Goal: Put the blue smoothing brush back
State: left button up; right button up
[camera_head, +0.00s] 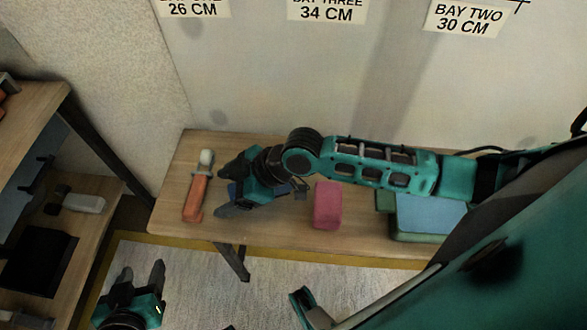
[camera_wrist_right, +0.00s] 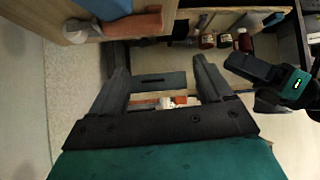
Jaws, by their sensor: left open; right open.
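The blue smoothing brush (camera_head: 234,189) lies on the wooden bench (camera_head: 170,205), mostly hidden under my right gripper in the head view. My left gripper (camera_head: 142,270) is open and empty in front of the bench, at lower left. It also shows at the right of the right wrist view (camera_wrist_right: 262,88).
An orange-handled tool (camera_head: 196,198) lies left of my right gripper. A pink block (camera_head: 327,205) and a green tray with a blue top (camera_head: 430,214) are to its right. A wooden shelf unit (camera_head: 30,130) holding a white-handled tool (camera_head: 84,203) stands at left. Wall signs (camera_head: 326,12) hang above.

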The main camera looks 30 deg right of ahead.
jog(key=s+d+f+m+t+h, duration=0.3)
jog(key=s+d+m+t+h, duration=0.2)
jog(key=d+m, duration=0.5)
jog(key=shift+s+d+f+t+h, duration=0.25)
jog(key=shift+s+d+t, duration=0.4)
jog(key=shift+s, duration=0.35)
jog(key=shift+r, duration=0.1)
jog(key=shift+h, duration=0.45)
jog(key=r+p, duration=0.1)
jog(key=p, duration=0.1)
jog(key=d+r+p, duration=0.1)
jog(key=p, duration=0.1)
jog(key=s+r+p, duration=0.1)
jog(key=p, duration=0.1)
jog(key=shift+d+r, duration=0.3)
jog(key=shift+r, duration=0.05)
